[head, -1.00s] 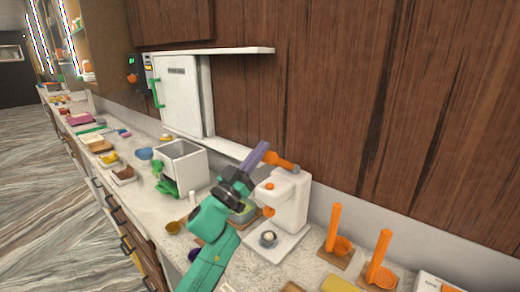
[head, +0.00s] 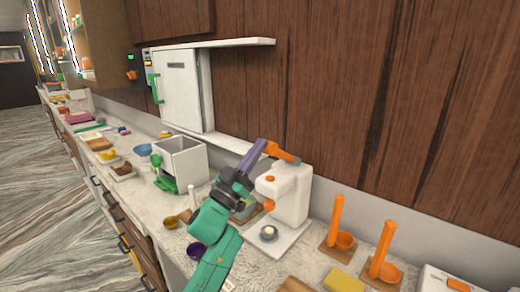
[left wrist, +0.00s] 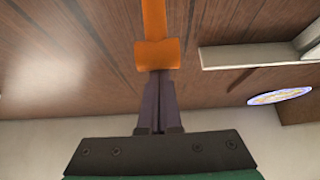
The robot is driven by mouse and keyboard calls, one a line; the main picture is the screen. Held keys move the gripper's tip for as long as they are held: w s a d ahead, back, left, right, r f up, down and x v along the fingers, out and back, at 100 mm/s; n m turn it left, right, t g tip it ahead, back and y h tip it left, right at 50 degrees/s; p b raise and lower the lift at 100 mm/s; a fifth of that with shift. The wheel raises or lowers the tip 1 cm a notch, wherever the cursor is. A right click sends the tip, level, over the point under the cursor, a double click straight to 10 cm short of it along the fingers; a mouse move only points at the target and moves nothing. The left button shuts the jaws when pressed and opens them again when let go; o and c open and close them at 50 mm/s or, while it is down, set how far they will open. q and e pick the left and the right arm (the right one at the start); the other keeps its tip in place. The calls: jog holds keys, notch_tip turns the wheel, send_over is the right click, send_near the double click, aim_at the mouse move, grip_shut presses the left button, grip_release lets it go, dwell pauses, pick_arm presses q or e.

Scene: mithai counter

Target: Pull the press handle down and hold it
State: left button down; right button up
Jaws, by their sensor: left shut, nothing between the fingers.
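The press is a white machine (head: 291,197) on the counter, with an orange handle (head: 283,153) at its top that points to the left and slightly up. Its pale base holds a small round item (head: 268,232). My left gripper (head: 259,148) has purple fingers, shut and empty, with the tips right at the handle's free end. In the left wrist view the orange handle (left wrist: 156,52) lies straight beyond the closed fingertips (left wrist: 158,76). They look very close to it; I cannot tell whether they touch. My right gripper is not in view.
A white open-topped box (head: 181,163) stands left of the press. Two upright orange handles (head: 336,220) (head: 383,247) on wooden boards and a yellow block (head: 344,280) are at right. A white shelf (head: 240,43) juts from the wall above.

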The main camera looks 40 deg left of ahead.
pick_arm(q)
jog(key=s+f+t+b, duration=0.1)
jog(key=s+f+b, duration=0.2)
jog(key=f+b, duration=0.6)
jog(key=shift+f+t+y+b, duration=0.3)
jog(key=shift+f+b, duration=0.05)
jog(key=shift+b, duration=0.35)
dwell(1.6)
